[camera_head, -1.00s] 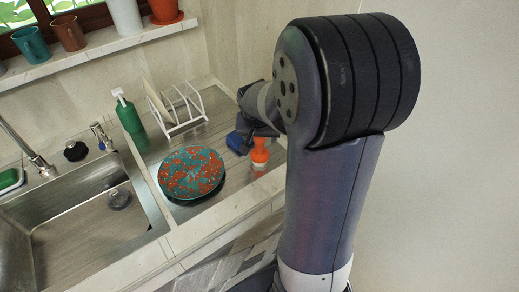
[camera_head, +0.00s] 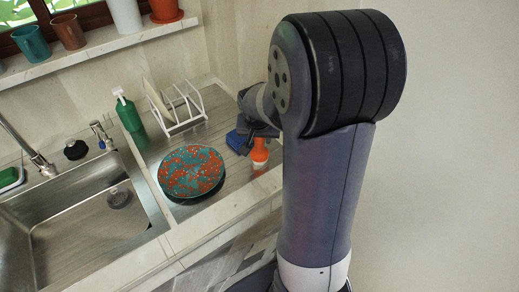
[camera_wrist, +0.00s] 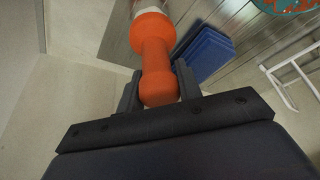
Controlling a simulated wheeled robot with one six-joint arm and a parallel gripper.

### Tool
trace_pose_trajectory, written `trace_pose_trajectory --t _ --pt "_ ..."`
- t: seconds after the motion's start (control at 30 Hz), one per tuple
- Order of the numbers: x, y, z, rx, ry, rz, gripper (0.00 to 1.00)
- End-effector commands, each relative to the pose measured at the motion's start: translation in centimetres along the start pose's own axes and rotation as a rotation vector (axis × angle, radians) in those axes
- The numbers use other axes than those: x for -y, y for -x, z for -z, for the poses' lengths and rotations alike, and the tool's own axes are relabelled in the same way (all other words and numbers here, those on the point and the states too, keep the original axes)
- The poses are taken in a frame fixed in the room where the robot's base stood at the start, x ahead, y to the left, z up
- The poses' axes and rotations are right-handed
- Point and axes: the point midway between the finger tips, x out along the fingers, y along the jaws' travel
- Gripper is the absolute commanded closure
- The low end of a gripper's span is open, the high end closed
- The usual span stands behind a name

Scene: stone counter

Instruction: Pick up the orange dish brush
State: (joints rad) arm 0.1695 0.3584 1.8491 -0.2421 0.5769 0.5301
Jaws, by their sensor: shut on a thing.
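The orange dish brush (camera_head: 260,152) stands upright at the right end of the drainboard, beside a blue sponge-like block. Its orange handle (camera_wrist: 153,55) fills the middle of the wrist view, with a pale part at its far end. My gripper (camera_wrist: 157,85) has one finger on each side of the orange handle and is shut on it. In the head view my gripper (camera_head: 258,132) is partly hidden by my arm, and the brush's lower end shows below it.
The blue block (camera_head: 238,142) is close by on the left. A white dish rack (camera_head: 183,118), a patterned orange and teal plate (camera_head: 191,171) and a green bottle (camera_head: 128,113) stand farther left. The sink (camera_head: 90,228) lies beyond. A wall is behind.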

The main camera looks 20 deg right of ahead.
Motion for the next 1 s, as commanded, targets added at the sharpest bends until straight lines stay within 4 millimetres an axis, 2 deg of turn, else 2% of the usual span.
trace_pose_trajectory --t 0.23,0.33,0.7,0.83,1.0 --pt "0.0 0.1 0.1 -0.001 0.0 0.0 0.9" --pt "0.0 0.8 0.4 -0.004 -0.001 0.001 0.9" --pt "0.0 7.3 3.1 -0.006 -0.001 0.002 0.9" --pt "0.0 8.7 3.7 -0.003 -0.001 0.001 0.9" --pt "0.0 9.3 3.9 0.0 0.0 0.0 0.9"
